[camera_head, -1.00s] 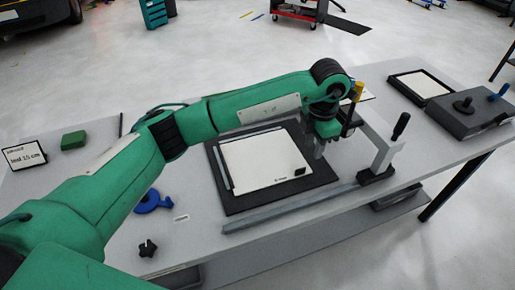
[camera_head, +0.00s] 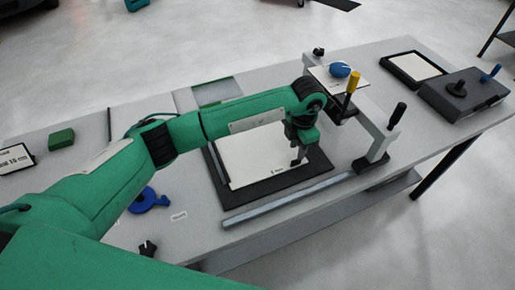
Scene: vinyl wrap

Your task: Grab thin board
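A thin white board (camera_head: 252,158) lies flat on a black mat (camera_head: 315,170) on the grey table. A small dark mark is on its lower right part. My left gripper (camera_head: 297,158) points down at the board's right side, with its fingertips at or just above the surface. I cannot tell whether it touches the board or how far the fingers are apart. My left arm crosses over and hides the board's far part. My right gripper is not in view.
A grey clamp frame with a black handle (camera_head: 397,115) and a yellow handle (camera_head: 353,82) stands right of the mat. A metal bar (camera_head: 285,202) lies in front. A blue tool (camera_head: 148,200) and green block (camera_head: 61,138) are at left.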

